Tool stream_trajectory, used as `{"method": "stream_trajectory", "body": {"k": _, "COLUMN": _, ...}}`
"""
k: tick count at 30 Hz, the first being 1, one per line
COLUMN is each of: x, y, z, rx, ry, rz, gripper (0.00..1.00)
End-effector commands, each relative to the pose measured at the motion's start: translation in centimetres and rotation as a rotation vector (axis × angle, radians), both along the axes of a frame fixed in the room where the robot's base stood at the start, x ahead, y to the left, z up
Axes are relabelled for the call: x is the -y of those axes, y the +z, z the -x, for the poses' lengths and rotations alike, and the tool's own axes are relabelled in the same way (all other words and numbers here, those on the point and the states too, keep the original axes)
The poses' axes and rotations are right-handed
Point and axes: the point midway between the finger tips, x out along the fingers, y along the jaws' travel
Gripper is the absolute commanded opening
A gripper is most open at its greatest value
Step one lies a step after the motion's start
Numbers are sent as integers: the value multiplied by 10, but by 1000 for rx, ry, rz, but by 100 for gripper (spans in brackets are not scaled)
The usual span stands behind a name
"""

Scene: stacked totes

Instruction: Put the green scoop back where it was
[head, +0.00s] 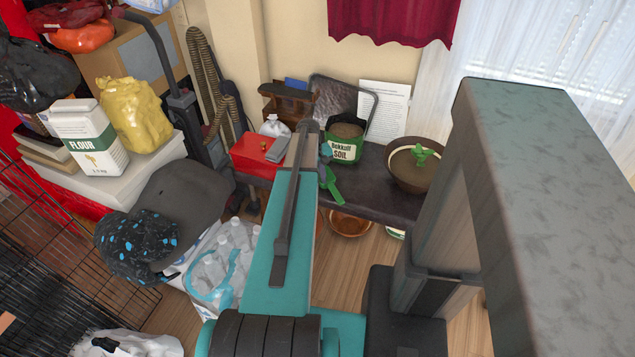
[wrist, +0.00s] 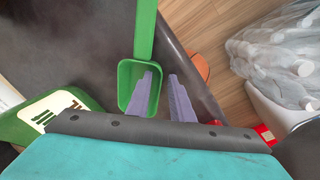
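The green scoop (head: 332,186) shows just right of my gripper at the dark bench's front. In the wrist view the scoop (wrist: 139,80) has its bowl towards me and its handle pointing up the picture, near the bench edge. My gripper (wrist: 160,75) has two pale purple fingers, apart. The left finger overlaps the bowl and the right finger is outside its right wall, with a visible gap. I see no firm grip. I cannot tell whether the scoop rests on the bench.
On the dark bench (head: 385,201) stand a green and white soil bag (head: 343,151), a brown bowl (head: 410,178) with a green plant, and a red box (head: 252,158). A white sheet (head: 385,108) leans on the wall.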

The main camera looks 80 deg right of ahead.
Motion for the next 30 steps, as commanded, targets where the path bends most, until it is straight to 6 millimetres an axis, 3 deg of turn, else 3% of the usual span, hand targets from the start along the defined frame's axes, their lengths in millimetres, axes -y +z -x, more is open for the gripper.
{"method": "stream_trajectory", "body": {"k": 14, "x": -1, "y": 13, "z": -1, "rx": 1, "ry": 0, "rz": 1, "gripper": 20}}
{"method": "stream_trajectory", "body": {"k": 30, "x": -7, "y": 87, "z": -11, "rx": 0, "ry": 0, "rz": 2, "gripper": 20}}
